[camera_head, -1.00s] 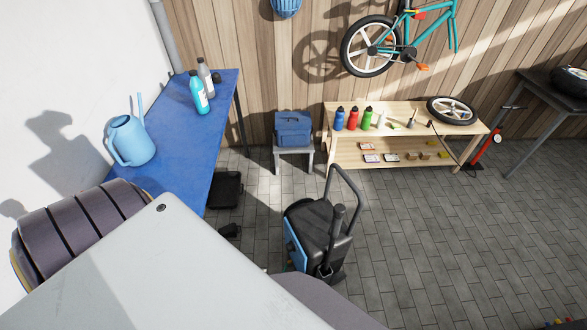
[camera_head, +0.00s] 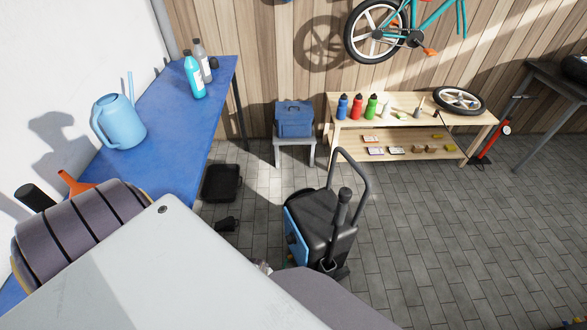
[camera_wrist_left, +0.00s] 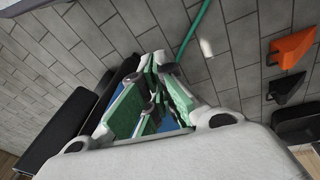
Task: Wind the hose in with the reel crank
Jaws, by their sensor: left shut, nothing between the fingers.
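A blue and black wheeled machine with an upright loop handle (camera_head: 322,213) stands on the paved floor in the head view. A green hose (camera_wrist_left: 193,32) curves over the paving in the left wrist view. A small white cylinder (camera_wrist_left: 206,47) is beside it; I cannot tell whether it is the crank's grip. I cannot make out the reel or its crank for certain. My left gripper (camera_wrist_left: 158,84) is shut and empty in the left wrist view, with floor and dark shapes behind it.
A blue bench (camera_head: 178,132) carries a watering can (camera_head: 120,122), bottles and an orange funnel (camera_head: 75,184). A black tray (camera_head: 222,182) lies on the floor. A wooden shelf (camera_head: 395,103) stands at the wall.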

